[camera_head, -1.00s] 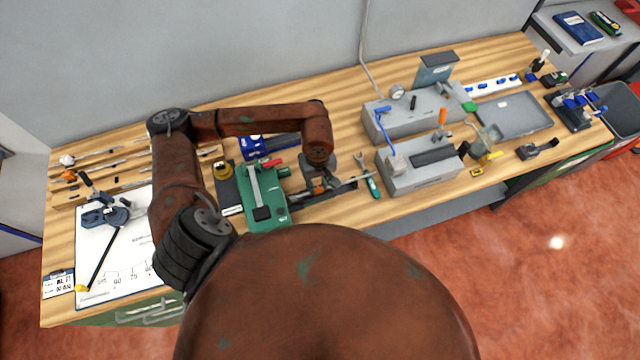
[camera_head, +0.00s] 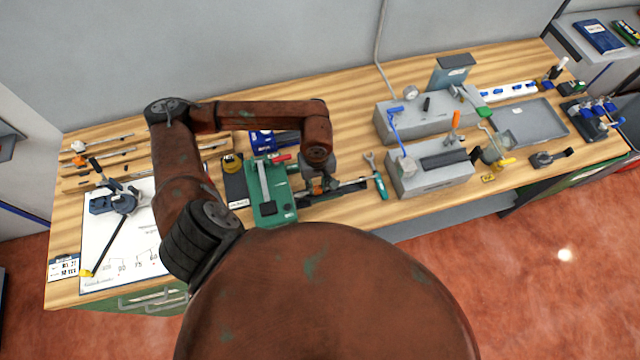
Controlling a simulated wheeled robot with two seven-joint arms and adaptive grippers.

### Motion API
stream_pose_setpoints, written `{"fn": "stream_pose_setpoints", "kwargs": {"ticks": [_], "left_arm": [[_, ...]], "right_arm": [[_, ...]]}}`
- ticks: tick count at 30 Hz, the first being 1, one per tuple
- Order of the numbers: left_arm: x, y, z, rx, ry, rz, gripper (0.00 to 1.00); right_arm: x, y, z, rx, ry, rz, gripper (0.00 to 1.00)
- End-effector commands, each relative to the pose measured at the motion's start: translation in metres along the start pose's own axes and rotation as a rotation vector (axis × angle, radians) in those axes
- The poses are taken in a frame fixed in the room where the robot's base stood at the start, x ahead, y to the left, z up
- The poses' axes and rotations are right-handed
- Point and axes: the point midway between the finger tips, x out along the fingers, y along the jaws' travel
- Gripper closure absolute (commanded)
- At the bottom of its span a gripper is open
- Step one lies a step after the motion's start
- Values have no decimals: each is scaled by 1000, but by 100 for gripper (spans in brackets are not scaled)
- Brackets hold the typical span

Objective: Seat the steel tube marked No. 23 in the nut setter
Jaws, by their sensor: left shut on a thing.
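My left gripper (camera_head: 321,187) points down low over the front of the bench, just right of the green bench tool (camera_head: 270,207). It is shut on a thin grey bar that looks like the steel tube (camera_head: 352,186); the fingers and arm cover part of it, and no number can be read. The green tool has a long grey lever and a red part; I cannot tell whether it is the nut setter. I cannot tell whether the tube touches it. My right gripper is not in view.
Several rods lie on a rack (camera_head: 135,175) at the back left. A white drawing sheet (camera_head: 145,245) lies at the front left. A wrench (camera_head: 378,180) lies right of the gripper. Two grey box units (camera_head: 430,178) and a grey tray (camera_head: 530,122) stand further right.

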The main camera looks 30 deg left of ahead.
Motion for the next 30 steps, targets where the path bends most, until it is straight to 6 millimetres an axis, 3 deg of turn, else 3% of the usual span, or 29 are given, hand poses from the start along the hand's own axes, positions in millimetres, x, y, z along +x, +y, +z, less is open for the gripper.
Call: {"fn": "stream_pose_setpoints", "kwargs": {"ticks": [4,5,13,19,24,30], "left_arm": [[0,-4,0,0,-1,0,100],[0,-4,0,0,-1,0,78],[0,-4,0,0,-1,0,60],[0,-4,0,0,-1,0,59],[0,-4,0,0,-1,0,48],[0,-4,0,0,-1,0,47]], "right_arm": [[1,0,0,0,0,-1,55],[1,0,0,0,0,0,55],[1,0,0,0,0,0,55],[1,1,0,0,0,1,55],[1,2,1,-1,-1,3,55],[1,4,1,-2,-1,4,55]]}}
